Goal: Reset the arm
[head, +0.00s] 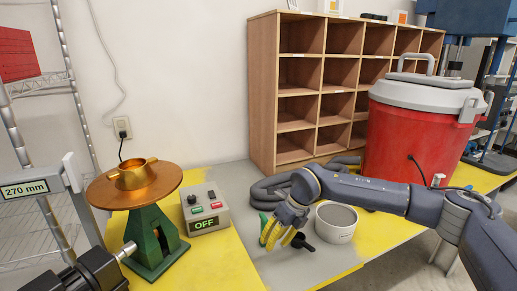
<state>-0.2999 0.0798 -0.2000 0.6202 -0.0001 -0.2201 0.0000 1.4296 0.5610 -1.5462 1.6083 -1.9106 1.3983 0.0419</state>
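My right arm (365,192) reaches in from the right, over the grey middle of the table. Its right gripper (275,234), dark grey with yellow fingers, points down and toward the front left. It is just left of a white round pot (336,223). A black handle-like piece (302,243) shows beside the fingers, and a bit of green shows behind them. The fingers overlap in this view, so I cannot tell whether they are open or shut, or whether they touch anything. My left gripper is not in view.
A copper disc with a brass ring (132,176) sits on a green stand (153,244) at left. A control box (206,209) reads OFF. A red cooler (418,125) stands at right, wooden cubbies (263,95) behind. Grey hose (268,188) lies behind the gripper. The table's front middle is clear.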

